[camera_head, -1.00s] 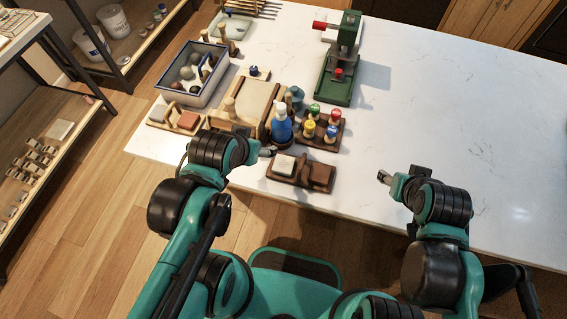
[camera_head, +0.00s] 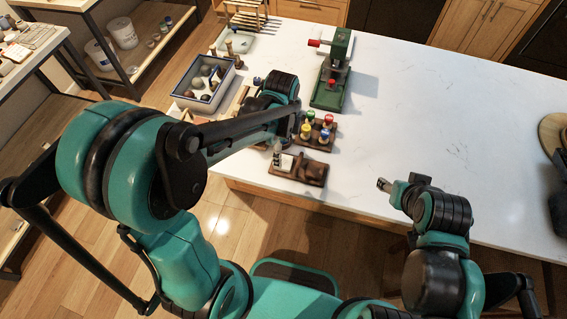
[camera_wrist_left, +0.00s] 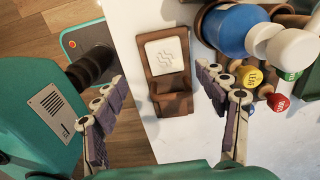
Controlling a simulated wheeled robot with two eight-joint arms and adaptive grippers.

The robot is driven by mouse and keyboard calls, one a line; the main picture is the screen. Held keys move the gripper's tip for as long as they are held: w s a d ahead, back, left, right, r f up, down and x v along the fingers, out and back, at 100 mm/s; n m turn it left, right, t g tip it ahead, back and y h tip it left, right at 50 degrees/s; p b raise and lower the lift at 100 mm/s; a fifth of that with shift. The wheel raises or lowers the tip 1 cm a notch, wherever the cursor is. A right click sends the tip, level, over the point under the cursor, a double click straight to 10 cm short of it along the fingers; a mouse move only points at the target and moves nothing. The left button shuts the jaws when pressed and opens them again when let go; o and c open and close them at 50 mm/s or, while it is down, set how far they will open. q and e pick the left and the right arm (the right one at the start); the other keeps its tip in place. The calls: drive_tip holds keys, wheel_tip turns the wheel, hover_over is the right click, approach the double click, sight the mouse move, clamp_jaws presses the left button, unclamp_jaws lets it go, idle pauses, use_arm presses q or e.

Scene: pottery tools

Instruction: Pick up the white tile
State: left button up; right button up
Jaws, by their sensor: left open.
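The white tile (camera_wrist_left: 165,53), with a wavy mark on its face, leans in a brown wooden stand (camera_wrist_left: 172,104). In the head view the tile (camera_head: 286,163) and stand (camera_head: 312,173) are near the counter's front edge, partly behind my left gripper (camera_head: 281,151). In the wrist view my left gripper (camera_wrist_left: 160,78) is open, its fingers spread on either side of the stand, with nothing between them held. The tile appears just beyond the fingertips; the remaining gap is hard to judge. My right gripper (camera_head: 384,184) is over the counter at right, too small to read.
A rack of coloured stamps (camera_head: 318,133) is just behind the stand. A grey-blue box (camera_head: 206,84) and green press (camera_head: 331,75) are farther back. The counter's right half is mostly clear.

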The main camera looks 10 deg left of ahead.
sight(284, 163)
use_arm(q)
drive_tip(key=f, duration=0.2)
drive_tip(key=f+b, duration=0.1)
drive_tip(key=f, duration=0.1)
drive_tip(key=w+f+b, duration=0.1)
drive_tip(key=f, duration=0.2)
drive_tip(key=shift+a, duration=0.1)
drive_tip(key=shift+s, duration=0.1)
drive_tip(key=c, duration=1.3)
